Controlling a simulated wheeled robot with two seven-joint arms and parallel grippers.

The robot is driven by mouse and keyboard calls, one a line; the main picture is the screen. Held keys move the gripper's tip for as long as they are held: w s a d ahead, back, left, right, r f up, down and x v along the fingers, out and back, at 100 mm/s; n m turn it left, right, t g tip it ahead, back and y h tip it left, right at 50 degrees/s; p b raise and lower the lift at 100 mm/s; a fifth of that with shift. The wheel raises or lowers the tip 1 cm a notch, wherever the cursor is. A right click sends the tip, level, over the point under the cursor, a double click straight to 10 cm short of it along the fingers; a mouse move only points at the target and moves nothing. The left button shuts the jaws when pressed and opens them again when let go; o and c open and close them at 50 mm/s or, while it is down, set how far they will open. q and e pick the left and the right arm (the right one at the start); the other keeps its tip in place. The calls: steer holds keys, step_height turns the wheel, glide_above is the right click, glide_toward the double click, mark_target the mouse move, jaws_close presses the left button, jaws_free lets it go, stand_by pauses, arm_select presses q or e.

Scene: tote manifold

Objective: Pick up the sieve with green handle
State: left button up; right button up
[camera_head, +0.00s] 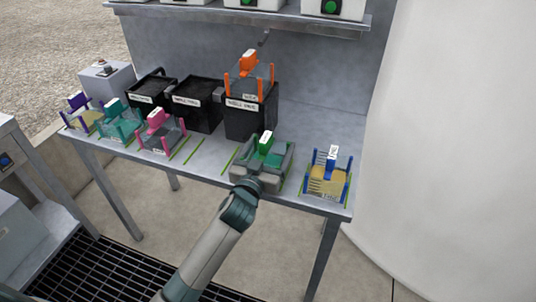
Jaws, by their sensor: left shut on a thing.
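The sieve with the green handle (265,144) stands near the table's front edge, right of the middle of the row. Its bright green handle points up and bears a white label. My left gripper (264,175) reaches it from the front and is shut on it. The gripper's jaws hide much of the sieve's body, and I cannot tell whether the sieve is lifted off the table. My right gripper is not in view.
A blue-handled sieve (329,176) stands close on the right. Pink (157,124), teal (118,121) and purple (79,106) handled sieves stand on the left. An orange-handled sieve (249,72) sits on a black bin (246,116) behind. A shelf (240,15) hangs above the table (210,160).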

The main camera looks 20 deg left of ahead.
arm_select(q)
steer(key=shift+r, duration=0.1)
steer(key=shift+r, duration=0.2)
steer(key=r, duration=0.4)
steer(key=shift+s+d, duration=0.35)
steer(key=shift+s, duration=0.05)
steer(key=s+d+r, duration=0.6)
steer(key=s, duration=0.2)
glide_toward(272, 136)
steer(key=s+d, duration=0.2)
steer(key=s, duration=0.1)
steer(key=s+a+f, duration=0.3)
steer(key=s+a, duration=0.1)
steer(key=s, duration=0.3)
steer(key=shift+s+y, duration=0.25)
steer(key=shift+y, duration=0.05)
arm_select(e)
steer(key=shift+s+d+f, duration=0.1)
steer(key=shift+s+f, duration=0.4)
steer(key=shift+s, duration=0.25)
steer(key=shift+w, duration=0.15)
